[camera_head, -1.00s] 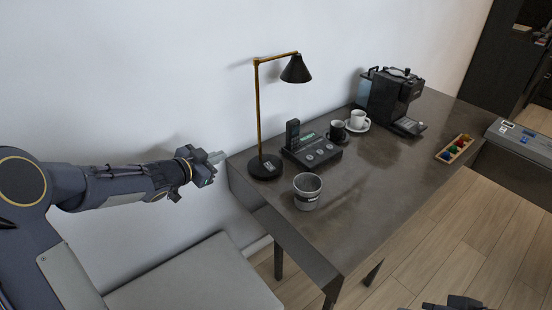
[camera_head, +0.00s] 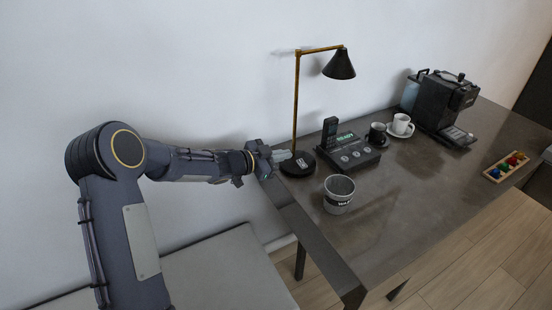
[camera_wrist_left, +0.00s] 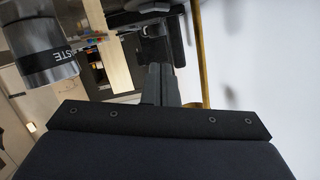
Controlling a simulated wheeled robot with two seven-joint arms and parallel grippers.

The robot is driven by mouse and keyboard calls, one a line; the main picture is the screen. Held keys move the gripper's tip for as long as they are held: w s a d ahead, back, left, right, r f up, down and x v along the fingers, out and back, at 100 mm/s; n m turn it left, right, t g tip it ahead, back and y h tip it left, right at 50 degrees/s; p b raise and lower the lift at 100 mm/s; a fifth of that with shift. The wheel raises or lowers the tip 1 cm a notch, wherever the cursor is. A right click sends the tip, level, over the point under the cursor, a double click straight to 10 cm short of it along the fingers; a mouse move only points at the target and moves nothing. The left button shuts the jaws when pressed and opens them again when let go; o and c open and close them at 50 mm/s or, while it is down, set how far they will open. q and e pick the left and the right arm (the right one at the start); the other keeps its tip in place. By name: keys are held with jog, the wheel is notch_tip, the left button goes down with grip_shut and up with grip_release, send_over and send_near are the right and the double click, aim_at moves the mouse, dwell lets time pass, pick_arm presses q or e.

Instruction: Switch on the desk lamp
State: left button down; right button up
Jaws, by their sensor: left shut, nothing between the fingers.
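The desk lamp (camera_head: 297,105) stands upright at the left end of the dark desk, with a thin brass pole, a black cone shade (camera_head: 340,65) and a round black base (camera_head: 298,164). The shade shows no visible glow. My left gripper (camera_head: 287,156) is shut and empty, its fingertips at the left edge of the lamp base; I cannot tell whether they touch it. In the left wrist view the shut fingers (camera_wrist_left: 160,82) point ahead, with the brass pole (camera_wrist_left: 202,60) just to their right. My right gripper is not in view.
A grey waste cup (camera_head: 339,194) stands right of and nearer than the lamp base; it also shows in the left wrist view (camera_wrist_left: 38,45). A phone (camera_head: 346,148), cups (camera_head: 401,125), a coffee machine (camera_head: 446,100) and a small tray (camera_head: 507,167) stand further right. A seat (camera_head: 215,275) is below my left arm.

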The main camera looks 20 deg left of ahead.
pick_arm(q)
send_over(292, 167)
jog(key=d, duration=0.2)
jog(key=shift+s+a+f, duration=0.15)
jog(key=shift+s+f, duration=0.1)
jog(key=shift+f, duration=0.5)
jog(key=shift+w+a+f+b, duration=0.1)
jog(key=shift+a+f+b, duration=0.15)
jog(key=shift+f, duration=0.4)
jog(key=shift+w+a+f+b, duration=0.1)
jog(key=shift+a+f+b, duration=0.15)
jog(key=shift+f, duration=0.35)
jog(key=shift+w+a+f, duration=0.1)
jog(key=shift+f, duration=0.45)
jog(key=shift+r, duration=0.1)
jog(key=shift+w+a+f+n+p, duration=0.15)
jog(key=shift+n+p, duration=0.25)
jog(key=shift+p, duration=0.8)
jog(key=shift+f+b, duration=0.3)
jog(key=shift+r, duration=0.1)
